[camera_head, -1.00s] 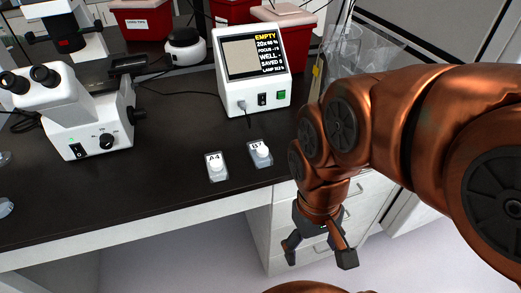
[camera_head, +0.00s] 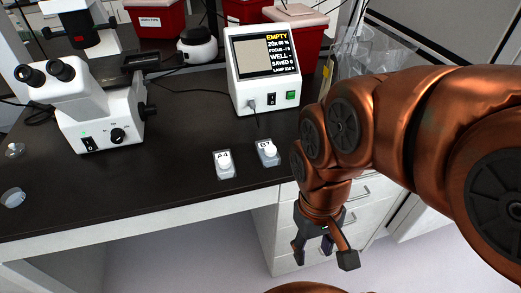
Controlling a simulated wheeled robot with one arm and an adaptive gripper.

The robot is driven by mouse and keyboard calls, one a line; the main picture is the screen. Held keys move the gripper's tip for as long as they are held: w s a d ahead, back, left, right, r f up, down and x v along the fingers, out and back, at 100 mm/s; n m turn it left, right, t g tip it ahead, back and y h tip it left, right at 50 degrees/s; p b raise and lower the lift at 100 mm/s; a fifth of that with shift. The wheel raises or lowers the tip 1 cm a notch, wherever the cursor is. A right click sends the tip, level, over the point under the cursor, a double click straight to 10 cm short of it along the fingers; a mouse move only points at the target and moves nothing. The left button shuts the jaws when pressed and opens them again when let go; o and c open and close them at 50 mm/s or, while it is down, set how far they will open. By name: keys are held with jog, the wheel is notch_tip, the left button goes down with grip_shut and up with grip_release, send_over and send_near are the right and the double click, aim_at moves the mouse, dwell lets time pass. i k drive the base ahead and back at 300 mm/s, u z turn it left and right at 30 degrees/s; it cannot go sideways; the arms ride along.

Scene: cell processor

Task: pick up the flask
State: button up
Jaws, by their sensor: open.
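Two small clear flasks with white labelled caps stand on the dark bench near its front edge. The flask marked A4 (camera_head: 225,166) is on the left, and the flask marked B7 (camera_head: 267,153) is to its right and slightly farther back. My gripper (camera_head: 323,258) hangs pointing down in front of the bench's front edge, to the right of and nearer than both flasks. Its fingers are spread, and it touches neither flask. A small dark purple part shows between the fingers; I cannot tell what it is.
A white microscope (camera_head: 95,110) stands at the left and a white display unit (camera_head: 264,75) behind the flasks. Red bins (camera_head: 160,20) line the back. Small clear dishes (camera_head: 13,198) lie at the far left. White drawers (camera_head: 362,205) are below the bench, behind my gripper.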

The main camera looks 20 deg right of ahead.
aim_at(268, 154)
jog(key=u, duration=2.9)
jog(key=k, duration=1.2)
jog(key=z, duration=0.55)
